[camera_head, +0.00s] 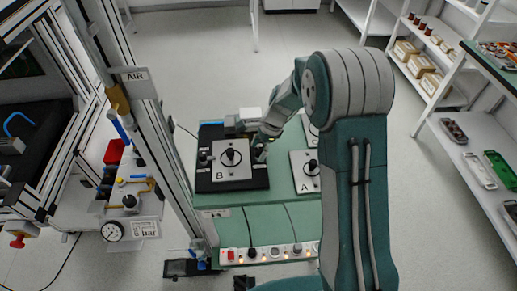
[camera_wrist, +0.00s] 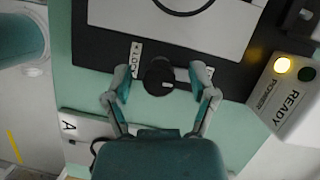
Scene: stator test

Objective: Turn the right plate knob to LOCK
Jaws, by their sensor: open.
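In the wrist view a round black knob (camera_wrist: 157,72) sits on the dark base beside a white plate (camera_wrist: 225,18). A small light mark shows on the knob's lower right. A LOCK label (camera_wrist: 135,58) lies to its left; another label to its right is mostly hidden by a finger. My gripper (camera_wrist: 160,82) is open, one finger on each side of the knob, with gaps visible; I cannot tell its height. In the head view my gripper (camera_head: 261,143) is at the right side of plate B (camera_head: 232,174), hiding most of the right knob. The left knob (camera_head: 203,158) is in view.
A box marked READY and POWER (camera_wrist: 285,95) with a lit yellow lamp stands close on the right in the wrist view. Plate A (camera_head: 302,180) lies right of plate B. A metal post (camera_head: 160,130) rises left of the green table (camera_head: 265,222).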

